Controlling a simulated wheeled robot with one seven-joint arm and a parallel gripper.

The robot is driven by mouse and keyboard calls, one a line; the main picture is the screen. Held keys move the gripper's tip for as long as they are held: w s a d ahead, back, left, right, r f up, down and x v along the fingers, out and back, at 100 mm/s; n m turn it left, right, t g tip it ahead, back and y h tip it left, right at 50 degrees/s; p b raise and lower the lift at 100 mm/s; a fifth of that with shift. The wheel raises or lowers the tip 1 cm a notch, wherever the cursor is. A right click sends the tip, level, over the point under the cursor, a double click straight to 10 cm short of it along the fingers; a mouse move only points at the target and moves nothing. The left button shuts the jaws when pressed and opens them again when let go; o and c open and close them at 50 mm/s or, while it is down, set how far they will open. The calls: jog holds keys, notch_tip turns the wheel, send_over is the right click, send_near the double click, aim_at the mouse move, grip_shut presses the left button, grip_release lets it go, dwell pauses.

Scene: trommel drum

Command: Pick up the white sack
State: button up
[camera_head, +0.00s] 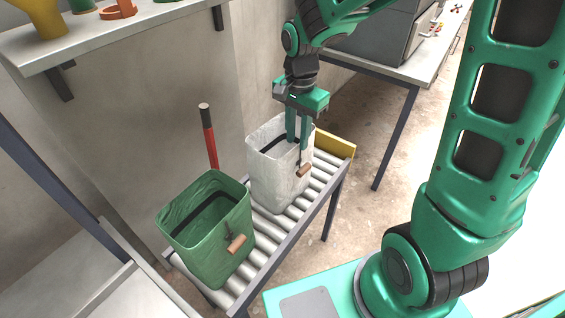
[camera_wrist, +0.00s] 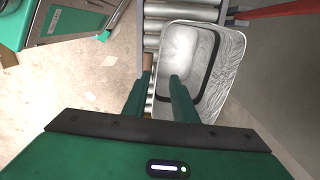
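The white sack (camera_head: 268,178) stands upright and open-topped on the roller conveyor. It has a dark band inside and a wooden toggle handle (camera_head: 304,170) on its near right side. My gripper (camera_head: 297,143) points down at the sack's right rim. Its two fingers are apart. In the wrist view the white sack (camera_wrist: 225,62) lies below my gripper (camera_wrist: 160,78), with its left wall between the fingers: one finger outside by the handle, one over the opening. I cannot tell whether either finger touches the wall.
A green sack (camera_head: 196,245) stands on the roller conveyor (camera_head: 268,232), nearer to me. A red-handled tool (camera_head: 209,140) stands upright behind it. A yellow end stop (camera_head: 335,143) closes the conveyor's far end. A shelf (camera_head: 120,35) is upper left; a workbench (camera_head: 395,65) is upper right.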

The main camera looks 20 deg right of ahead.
aim_at(298, 161)
jog(key=shift+s+d+f, duration=0.1)
jog(key=shift+d+f, duration=0.05)
jog(key=shift+f, duration=1.6)
jog(key=shift+s+d+f, duration=0.1)
jog(key=shift+f, duration=1.6)
jog(key=shift+f, duration=0.25)
grip_shut()
jog(key=shift+w, duration=0.1)
